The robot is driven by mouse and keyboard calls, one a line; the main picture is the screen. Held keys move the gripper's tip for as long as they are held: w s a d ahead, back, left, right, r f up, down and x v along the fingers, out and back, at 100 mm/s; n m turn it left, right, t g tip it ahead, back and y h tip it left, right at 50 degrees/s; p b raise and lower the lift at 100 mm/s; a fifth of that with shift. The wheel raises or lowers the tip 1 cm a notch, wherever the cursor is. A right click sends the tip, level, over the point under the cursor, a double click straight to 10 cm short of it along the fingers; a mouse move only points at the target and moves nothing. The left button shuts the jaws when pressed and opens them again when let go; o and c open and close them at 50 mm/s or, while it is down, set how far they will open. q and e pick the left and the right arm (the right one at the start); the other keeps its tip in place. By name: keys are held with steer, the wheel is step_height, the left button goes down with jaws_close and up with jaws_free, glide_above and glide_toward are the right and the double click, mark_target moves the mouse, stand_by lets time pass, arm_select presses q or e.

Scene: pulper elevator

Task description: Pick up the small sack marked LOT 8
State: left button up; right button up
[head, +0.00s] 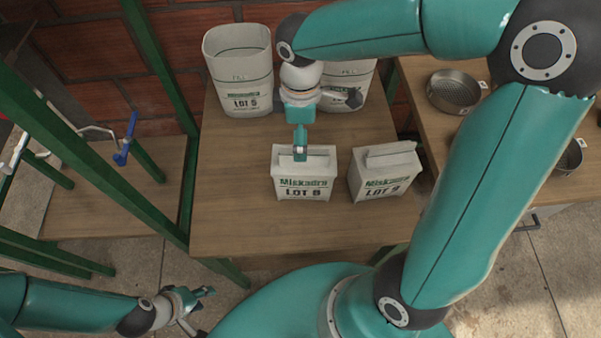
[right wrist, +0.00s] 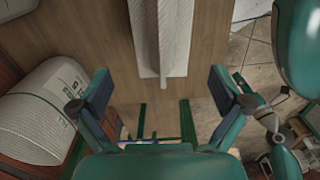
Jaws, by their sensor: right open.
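The small white sack marked LOT 8 (head: 302,187) stands upright on the wooden table, its folded top ridge facing up. My right gripper (head: 301,150) is directly above and slightly behind its top, pointing down. In the right wrist view the fingers of my right gripper (right wrist: 159,90) are spread wide with nothing between them. A pale sack top with a raised ridge, apparently the LOT 8 sack (right wrist: 150,45), lies ahead of them. I cannot tell whether a finger touches it. My left gripper (head: 202,308) is low at the left, open and empty, away from the table.
A similar small sack marked LOT 9 (head: 382,180) stands just right. A tall open sack marked LOT 5 (head: 240,75) and another tall one (head: 348,75) stand behind. A metal sieve (head: 453,92) is on the right-hand counter. A green frame (head: 160,75) borders the left. The table front is clear.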

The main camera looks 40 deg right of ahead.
mark_target(304, 170)
steer(key=f, duration=0.9)
steer(key=shift+s+d+f, duration=0.15)
steer(key=shift+s+d, duration=0.05)
steer(key=c, duration=1.6)
steer(key=shift+o, duration=0.2)
